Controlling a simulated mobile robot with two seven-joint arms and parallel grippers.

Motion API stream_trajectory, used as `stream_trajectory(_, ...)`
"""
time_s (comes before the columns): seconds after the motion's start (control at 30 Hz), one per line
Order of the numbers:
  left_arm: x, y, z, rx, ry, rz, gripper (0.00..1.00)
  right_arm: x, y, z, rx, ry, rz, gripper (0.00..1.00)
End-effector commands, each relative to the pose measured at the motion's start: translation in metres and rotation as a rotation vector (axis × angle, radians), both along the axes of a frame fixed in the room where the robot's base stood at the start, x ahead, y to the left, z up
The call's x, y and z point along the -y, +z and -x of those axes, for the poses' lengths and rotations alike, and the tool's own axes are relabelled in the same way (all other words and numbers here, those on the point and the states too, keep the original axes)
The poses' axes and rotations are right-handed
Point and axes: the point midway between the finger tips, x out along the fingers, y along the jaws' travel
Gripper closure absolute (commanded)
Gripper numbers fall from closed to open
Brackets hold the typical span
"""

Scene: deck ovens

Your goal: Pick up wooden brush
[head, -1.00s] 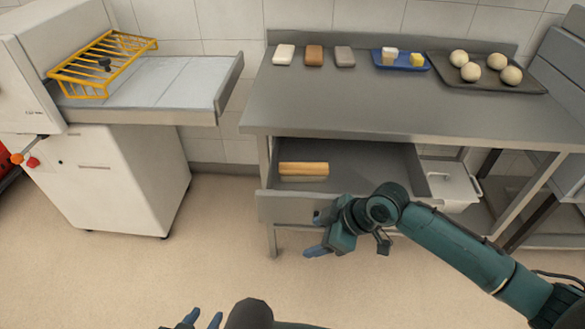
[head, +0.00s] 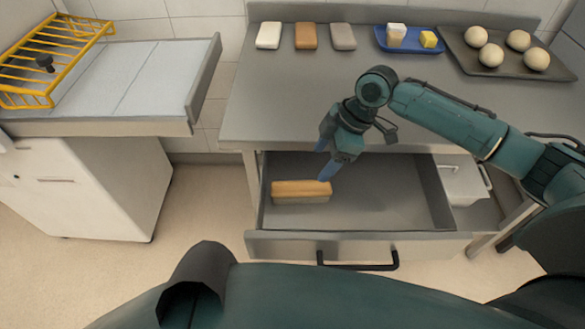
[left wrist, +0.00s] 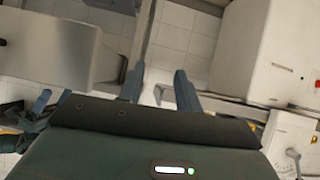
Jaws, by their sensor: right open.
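The wooden brush (head: 301,191), a tan wooden block with a paler lower part, lies at the left side of the open drawer (head: 388,190) under the steel table. My right gripper (head: 325,165) is open and empty, pointing down above the drawer near the brush's right end. In the head view one blue fingertip overlaps the brush's upper right edge; I cannot tell whether it touches. My left gripper (left wrist: 159,75) shows in the left wrist view with its two blue fingers apart and nothing between them.
On the steel table (head: 270,110) are several blocks, a blue tray (head: 410,47) and a dark tray of dough balls (head: 485,66). A white bin (head: 463,182) stands right of the drawer. A white machine with a yellow rack (head: 55,60) is at left. The drawer's right part is empty.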

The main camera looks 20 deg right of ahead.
Motion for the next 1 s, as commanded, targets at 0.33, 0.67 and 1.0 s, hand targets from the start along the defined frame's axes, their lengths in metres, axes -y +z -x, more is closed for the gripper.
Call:
stream_trajectory(0.33, 0.001, -0.006, 0.012, -0.029, -0.001, 0.001, 0.66, -0.017, -0.044, -0.004, -0.005, 0.003, 0.002, 0.35)
stream_trajectory(0.67, 0.001, -0.006, 0.011, -0.027, 0.000, 0.001, 0.66, -0.030, -0.075, -0.007, -0.001, 0.003, 0.002, 0.35)
stream_trajectory(1.0, 0.000, -0.004, 0.009, -0.028, 0.003, 0.000, 0.66, -0.044, -0.117, -0.017, -0.003, 0.002, 0.001, 0.35)
